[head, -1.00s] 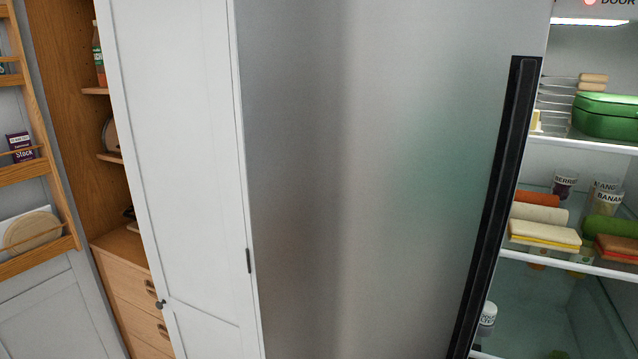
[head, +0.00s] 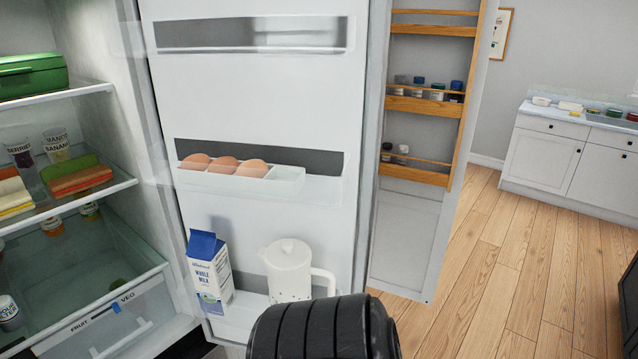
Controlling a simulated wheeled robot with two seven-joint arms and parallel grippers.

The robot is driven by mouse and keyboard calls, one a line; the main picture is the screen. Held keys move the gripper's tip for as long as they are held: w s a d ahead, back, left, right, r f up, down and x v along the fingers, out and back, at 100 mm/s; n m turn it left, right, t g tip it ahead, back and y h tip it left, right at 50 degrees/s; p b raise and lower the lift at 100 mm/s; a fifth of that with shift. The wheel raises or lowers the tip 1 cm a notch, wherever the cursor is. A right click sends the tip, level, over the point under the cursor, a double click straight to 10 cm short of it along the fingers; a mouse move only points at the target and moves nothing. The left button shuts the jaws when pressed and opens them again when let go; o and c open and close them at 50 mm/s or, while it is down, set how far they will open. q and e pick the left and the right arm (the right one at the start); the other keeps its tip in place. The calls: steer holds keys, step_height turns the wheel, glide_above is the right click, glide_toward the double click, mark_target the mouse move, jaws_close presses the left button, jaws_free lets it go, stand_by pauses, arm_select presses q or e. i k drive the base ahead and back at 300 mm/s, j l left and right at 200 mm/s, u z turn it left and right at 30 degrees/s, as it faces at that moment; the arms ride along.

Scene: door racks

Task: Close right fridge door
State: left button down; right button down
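The right fridge door (head: 250,100) stands open in the middle of the head view, its inner face towards me. Its shelves hold several eggs (head: 224,165), a milk carton (head: 208,270) and a white pitcher (head: 289,268). The lit fridge interior (head: 75,118) with its shelves is open at the left. A black ribbed part of my own arm stands at the bottom centre, in front of the door's lower edge, hiding part of it. Whether it touches the door cannot be told. Neither gripper's fingers show.
A cupboard door with wooden spice racks (head: 430,105) stands open just right of the fridge door. The wooden floor (head: 500,270) to the right is clear. A white counter (head: 570,150) stands at the far right, with a dark object (head: 630,305) at the right edge.

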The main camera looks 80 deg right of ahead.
mark_target(298, 82)
steer(key=k+l+u, duration=0.1)
steer(key=k+l, duration=0.25)
steer(key=l, duration=0.25)
steer(key=k+l+u, duration=0.1)
steer(key=k+l, duration=0.3)
steer(key=l, duration=0.2)
steer(key=k+l, duration=0.4)
steer(key=l, duration=0.15)
steer(key=i+l+u, duration=0.1)
steer(key=l, duration=0.85)
steer(key=i+l+u, duration=0.1)
steer(key=l, duration=0.85)
